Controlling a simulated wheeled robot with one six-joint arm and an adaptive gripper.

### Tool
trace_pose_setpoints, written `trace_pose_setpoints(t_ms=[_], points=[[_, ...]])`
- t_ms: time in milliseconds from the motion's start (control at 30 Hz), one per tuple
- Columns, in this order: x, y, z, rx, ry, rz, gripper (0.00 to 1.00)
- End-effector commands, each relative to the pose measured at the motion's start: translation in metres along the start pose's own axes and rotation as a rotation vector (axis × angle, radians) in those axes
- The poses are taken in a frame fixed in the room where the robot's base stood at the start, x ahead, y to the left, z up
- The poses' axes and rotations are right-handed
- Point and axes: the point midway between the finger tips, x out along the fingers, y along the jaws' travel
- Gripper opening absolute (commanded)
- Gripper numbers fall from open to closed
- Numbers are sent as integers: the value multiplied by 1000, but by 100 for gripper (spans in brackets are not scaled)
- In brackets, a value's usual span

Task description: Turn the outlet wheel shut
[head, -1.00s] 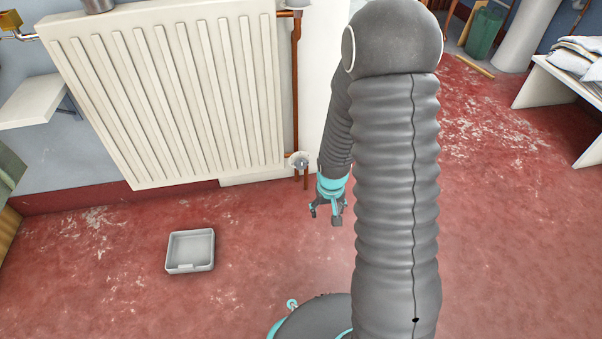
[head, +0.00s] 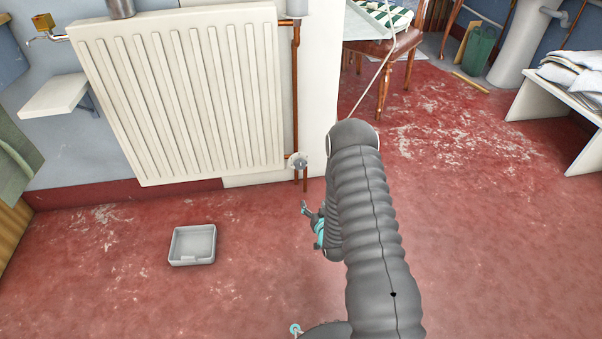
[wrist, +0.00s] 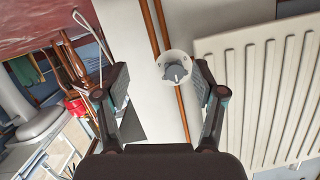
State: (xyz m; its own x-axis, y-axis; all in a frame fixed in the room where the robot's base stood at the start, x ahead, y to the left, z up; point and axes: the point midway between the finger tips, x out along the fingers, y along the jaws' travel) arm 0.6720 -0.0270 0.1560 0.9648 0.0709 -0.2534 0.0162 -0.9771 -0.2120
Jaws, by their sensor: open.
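The outlet wheel (head: 298,160) is a small round white-and-grey knob at the lower right corner of the white radiator (head: 180,95), beside the copper pipes. In the wrist view the wheel (wrist: 176,70) shows as a pale disc with a grey raised grip, lying ahead between my two fingers and apart from them. My gripper (wrist: 162,90) is open and empty. In the head view my gripper (head: 308,214) is below and slightly right of the wheel, partly hidden behind my arm.
Copper pipes (head: 295,90) run up beside the radiator's right edge. A grey tray (head: 175,258) lies on the red floor at left. A white shelf (head: 55,95) juts from the wall. A wooden chair (head: 385,70) and a white bench (head: 560,100) stand right. Floor between is clear.

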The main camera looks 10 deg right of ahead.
Motion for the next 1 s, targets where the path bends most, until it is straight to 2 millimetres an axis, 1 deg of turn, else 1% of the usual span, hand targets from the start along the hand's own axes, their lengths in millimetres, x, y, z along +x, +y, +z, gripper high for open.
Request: trace_pose_setpoints(t_ms=[33, 100, 200, 333, 467, 567, 900, 1000], points=[[1, -5, -14, 5, 64, -19, 69], [0, -12, -31, 14, 141, -44, 69], [-3, -21, -46, 25, 210, -70, 69], [-2, -27, -54, 32, 248, -86, 69], [9, -28, -56, 36, 248, -87, 69], [24, -29, -60, 37, 249, -86, 69], [85, -32, -75, 36, 248, -83, 69], [101, -32, -79, 37, 246, -81, 69]])
